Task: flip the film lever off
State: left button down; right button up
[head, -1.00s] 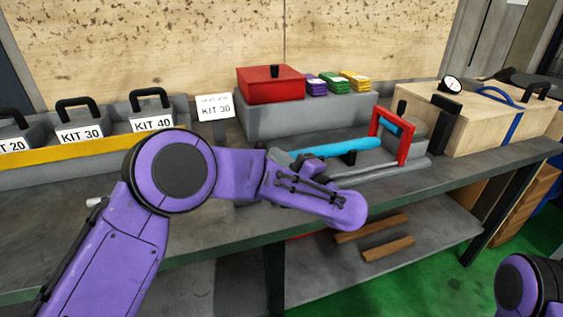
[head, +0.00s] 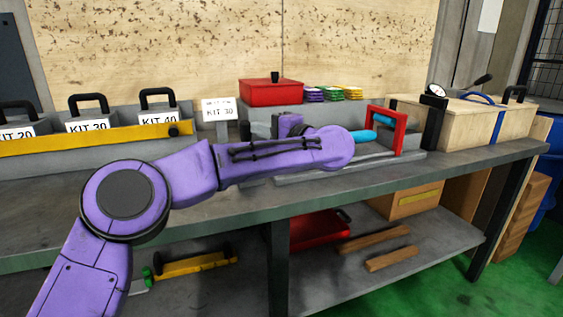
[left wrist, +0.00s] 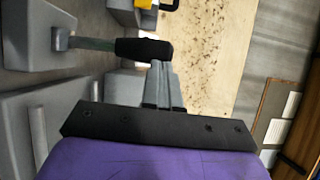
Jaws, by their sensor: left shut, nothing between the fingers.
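In the left wrist view a lever with a black grip (left wrist: 143,49) and a grey-green rod runs sideways from a pivot on a grey block. I take it for the film lever. My left gripper (left wrist: 160,68) is shut and empty, its fingertips at the free end of the black grip. I cannot tell whether they touch. In the head view my left forearm crosses a grey device on the bench, which has a red frame (head: 399,130) and a blue bar (head: 362,136). It hides the lever and the fingers there. My right gripper is out of view.
A red lidded box (head: 270,93) and small coloured packs (head: 332,94) stand behind the device. A wooden crate (head: 470,123) stands at right. The front bench strip is clear.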

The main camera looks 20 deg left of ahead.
aim_at(241, 127)
pick_arm(q)
jog(key=s+a+n+h+b, duration=0.1)
jog(key=b, duration=0.3)
jog(key=s+a+n+h+b, duration=0.1)
jog(key=a+n+b, duration=0.1)
jog(key=b, duration=0.2)
jog(key=shift+s+a+f+n, duration=0.1)
jog(key=shift+s+f+n, duration=0.1)
jog(key=shift+n, duration=0.1)
jog(key=shift+s+a+r+b, duration=0.2)
jog(key=shift+s+a+b, duration=0.2)
jog(key=shift+b, duration=0.4)
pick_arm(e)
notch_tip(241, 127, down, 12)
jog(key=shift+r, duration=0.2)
pick_arm(q)
jog(key=shift+a+r+g, duration=0.1)
jog(key=shift+g, duration=0.2)
